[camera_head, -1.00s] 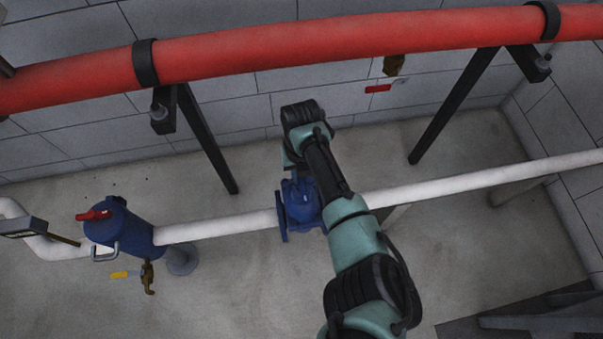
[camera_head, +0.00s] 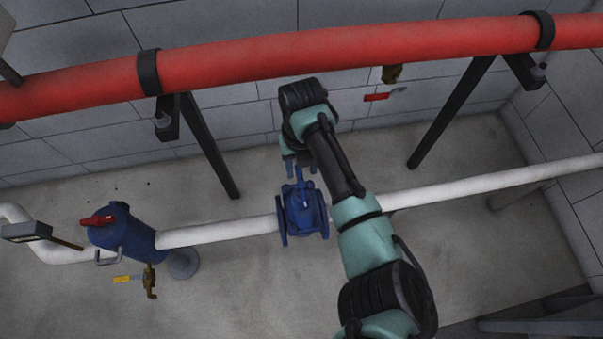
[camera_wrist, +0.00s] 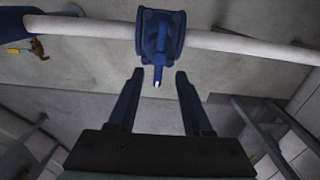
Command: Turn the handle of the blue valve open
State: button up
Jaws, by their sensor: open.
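The blue valve (camera_head: 302,212) sits in the white horizontal pipe, at the middle of the head view. It also shows at the top of the wrist view (camera_wrist: 160,32). Its blue handle (camera_wrist: 158,72) points toward my gripper in the wrist view, with a small bright tip. In the head view the handle (camera_head: 299,174) is a thin piece reaching up from the valve toward the wall. My gripper (camera_wrist: 155,76) is open, with one finger on each side of the handle's tip and a gap on both sides. In the head view the fingers (camera_head: 301,165) show just beyond the valve.
A thick red pipe (camera_head: 340,52) crosses above, with black supports (camera_head: 208,145) reaching down. A blue strainer (camera_head: 128,232) with a red lever stands at the left. A brass fitting (camera_head: 392,73) and red handle (camera_head: 376,97) are near the wall. Floor around the valve is clear.

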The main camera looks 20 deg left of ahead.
notch_tip(320, 180, up, 6)
jog(key=shift+f, duration=0.2)
dwell(0.5)
